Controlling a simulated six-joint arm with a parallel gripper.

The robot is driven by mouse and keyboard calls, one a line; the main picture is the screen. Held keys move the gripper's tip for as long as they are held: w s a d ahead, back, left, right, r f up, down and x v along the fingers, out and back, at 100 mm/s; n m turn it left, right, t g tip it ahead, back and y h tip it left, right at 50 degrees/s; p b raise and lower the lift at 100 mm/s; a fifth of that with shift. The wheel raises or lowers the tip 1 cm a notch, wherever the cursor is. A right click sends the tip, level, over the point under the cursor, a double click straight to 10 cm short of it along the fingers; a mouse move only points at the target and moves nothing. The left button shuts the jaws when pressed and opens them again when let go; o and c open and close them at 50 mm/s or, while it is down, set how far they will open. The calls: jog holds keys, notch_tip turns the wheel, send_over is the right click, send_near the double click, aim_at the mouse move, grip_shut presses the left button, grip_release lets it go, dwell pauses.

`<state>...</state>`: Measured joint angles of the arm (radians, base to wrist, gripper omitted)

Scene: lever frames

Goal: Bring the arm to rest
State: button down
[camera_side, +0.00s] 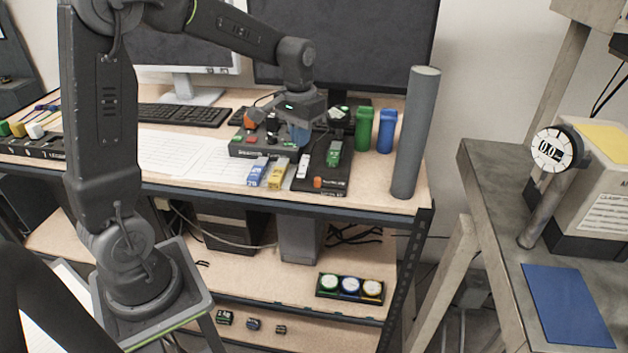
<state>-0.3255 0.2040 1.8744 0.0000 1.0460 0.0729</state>
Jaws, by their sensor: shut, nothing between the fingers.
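My arm rises from its base at the lower left and reaches right over the wooden workbench (390,208). My gripper (300,136) points down above the dark control panels and is shut and empty. Below and around it are a dark panel (240,150) with red and green buttons and a second dark panel (325,187) with a green lever switch (333,153) and an orange knob (318,182). I cannot tell whether the fingertips touch a panel.
A tall grey cylinder (414,135) stands at the bench's right end, beside blue (386,131) and green (364,128) blocks. Two monitors (345,45) and a keyboard (185,114) are behind. Blue and yellow blocks (277,172) lie in front. A gauge (553,149) stands on the right table.

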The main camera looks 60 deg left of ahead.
jog(key=s+d+r+m+t, duration=0.1)
jog(key=s+d+r+t, duration=0.1)
jog(key=s+d, duration=0.4)
jog(key=s+d+r+m+t, duration=0.1)
jog(key=s+d+r+t, duration=0.2)
jog(key=s, duration=0.9)
jog(key=d+r, duration=0.1)
jog(key=d, duration=0.2)
jog(key=shift+d+r+m, duration=0.35)
jog(key=shift+m, duration=0.05)
